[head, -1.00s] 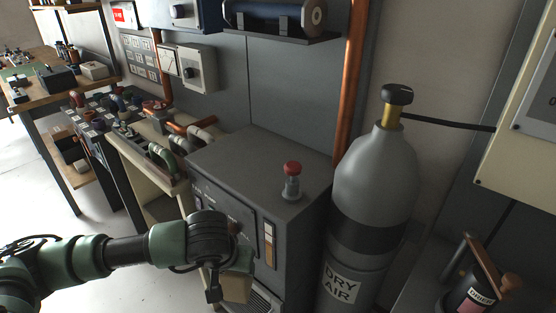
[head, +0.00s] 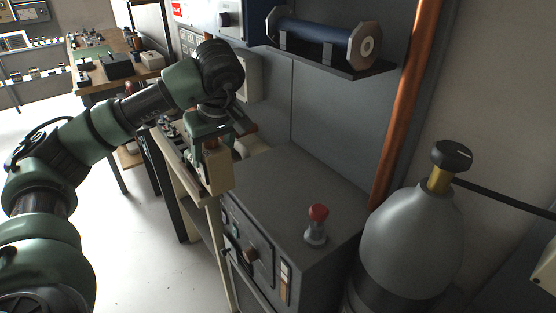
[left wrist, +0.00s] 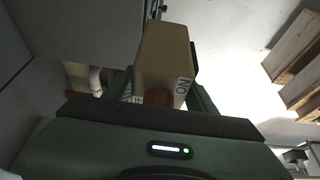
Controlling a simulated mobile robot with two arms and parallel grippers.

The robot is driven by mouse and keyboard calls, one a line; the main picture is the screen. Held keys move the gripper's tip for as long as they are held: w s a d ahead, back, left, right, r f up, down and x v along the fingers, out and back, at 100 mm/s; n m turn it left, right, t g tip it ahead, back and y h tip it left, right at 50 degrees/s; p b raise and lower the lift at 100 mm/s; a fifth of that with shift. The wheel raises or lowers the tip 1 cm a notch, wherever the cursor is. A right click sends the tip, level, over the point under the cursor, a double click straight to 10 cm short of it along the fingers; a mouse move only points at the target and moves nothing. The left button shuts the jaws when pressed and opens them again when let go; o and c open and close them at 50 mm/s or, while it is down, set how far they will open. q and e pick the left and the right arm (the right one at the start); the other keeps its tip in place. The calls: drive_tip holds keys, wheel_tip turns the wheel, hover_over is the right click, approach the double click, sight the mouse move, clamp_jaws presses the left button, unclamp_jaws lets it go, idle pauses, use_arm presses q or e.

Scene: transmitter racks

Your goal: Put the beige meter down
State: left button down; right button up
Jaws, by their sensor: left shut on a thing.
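The beige meter (head: 217,170) is a small box held in my left gripper (head: 208,138). The gripper points down and is shut on its upper part. In the head view the meter hangs in front of the beige bench edge, left of the grey cabinet; I cannot tell whether it touches anything. In the left wrist view the meter (left wrist: 165,50) sits between the green fingers, with printed letters on its lower right side. Its front face is not clear to see. My right gripper is not in view.
The grey cabinet (head: 290,185) has a red-topped button (head: 317,222) on its flat top, which is otherwise mostly clear. A grey gas cylinder (head: 415,240) and a copper pipe (head: 408,90) stand to the right. A shelf holds a blue cylinder (head: 325,36) above.

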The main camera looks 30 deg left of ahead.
use_arm(q)
drive_tip(key=w+d+p, duration=0.2)
drive_tip(key=w+d, duration=0.1)
drive_tip(key=w, duration=0.4)
drive_tip(key=w+d+p, duration=0.3)
drive_tip(key=w, duration=0.4)
wheel_tip(320, 180, down, 7)
drive_tip(key=p, duration=0.3)
drive_tip(key=shift+w, duration=0.3)
drive_tip(key=shift+f, duration=0.2)
drive_tip(key=shift+c, duration=2.4)
unclamp_jaws()
drive_tip(key=shift+r, duration=0.1)
drive_tip(key=b+v, duration=0.4)
drive_tip(key=v, duration=0.8)
